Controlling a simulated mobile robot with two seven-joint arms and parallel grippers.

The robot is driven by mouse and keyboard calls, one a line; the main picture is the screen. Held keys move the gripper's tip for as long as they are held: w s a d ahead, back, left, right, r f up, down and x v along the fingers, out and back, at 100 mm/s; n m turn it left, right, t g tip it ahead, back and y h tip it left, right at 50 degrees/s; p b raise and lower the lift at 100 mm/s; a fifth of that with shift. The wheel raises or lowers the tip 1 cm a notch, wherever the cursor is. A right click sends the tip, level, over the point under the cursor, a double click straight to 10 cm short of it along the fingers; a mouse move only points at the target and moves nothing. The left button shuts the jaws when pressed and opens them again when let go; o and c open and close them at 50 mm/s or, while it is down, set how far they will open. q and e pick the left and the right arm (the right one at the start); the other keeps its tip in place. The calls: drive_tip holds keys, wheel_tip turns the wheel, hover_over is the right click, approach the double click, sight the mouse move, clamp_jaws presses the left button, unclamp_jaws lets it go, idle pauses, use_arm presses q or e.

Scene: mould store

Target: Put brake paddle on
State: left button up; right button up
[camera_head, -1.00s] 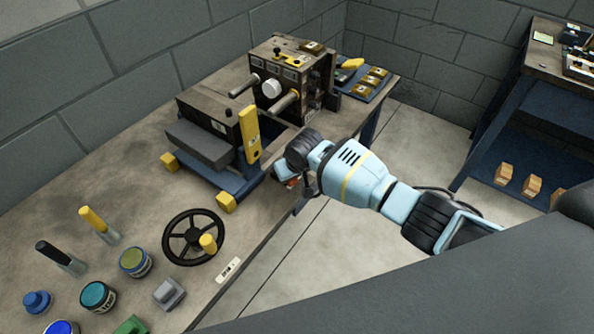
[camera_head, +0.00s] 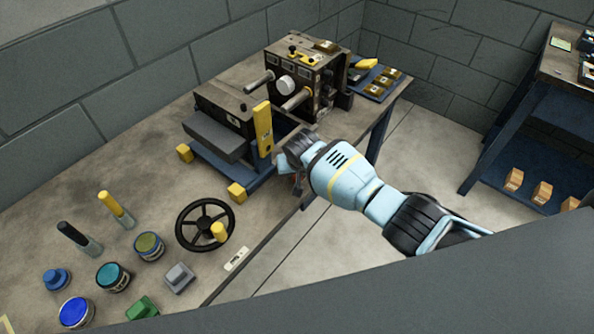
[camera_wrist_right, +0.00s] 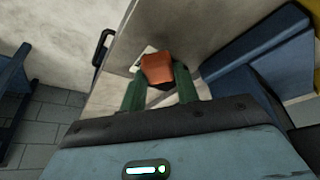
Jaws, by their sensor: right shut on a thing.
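An orange-red block, which looks like the brake paddle (camera_wrist_right: 157,68), sits between the green fingertips of my right gripper (camera_wrist_right: 158,85) in the right wrist view. The fingers touch it from both sides, and a pale plate shows behind it. In the head view my right gripper (camera_head: 296,182) is at the table's front edge, beside the machine's near end. There the paddle is mostly hidden by my wrist. The machine (camera_head: 295,85) has a yellow upright bar (camera_head: 263,128) and a dark block on a blue base. My left gripper is not in view.
A black handwheel (camera_head: 190,228) with a yellow knob lies on the table (camera_head: 150,165). Several jars, two upright handles and small blocks stand at the near left. A blue tray (camera_head: 372,98) lies beyond the machine. A blue-legged bench (camera_head: 505,135) stands at the right.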

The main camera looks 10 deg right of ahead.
drive_tip(key=o, duration=0.8)
drive_tip(key=shift+w+r, duration=0.1)
drive_tip(key=shift+r, duration=0.05)
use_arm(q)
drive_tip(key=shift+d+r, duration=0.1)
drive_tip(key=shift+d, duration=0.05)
use_arm(e)
drive_tip(key=shift+o, duration=0.9)
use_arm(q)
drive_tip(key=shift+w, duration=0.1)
use_arm(e)
drive_tip(key=shift+r, duration=0.2)
drive_tip(key=p+v, duration=0.1)
drive_tip(key=v, duration=0.3)
drive_tip(key=shift+r+p, duration=0.15)
drive_tip(key=shift+p, duration=0.15)
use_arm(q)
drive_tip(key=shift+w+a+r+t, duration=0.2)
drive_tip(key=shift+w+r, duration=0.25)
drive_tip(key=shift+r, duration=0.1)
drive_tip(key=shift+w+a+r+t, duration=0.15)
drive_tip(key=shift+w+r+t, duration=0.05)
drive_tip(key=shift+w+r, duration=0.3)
use_arm(e)
drive_tip(key=v, duration=0.3)
drive_tip(key=shift+s, duration=0.3)
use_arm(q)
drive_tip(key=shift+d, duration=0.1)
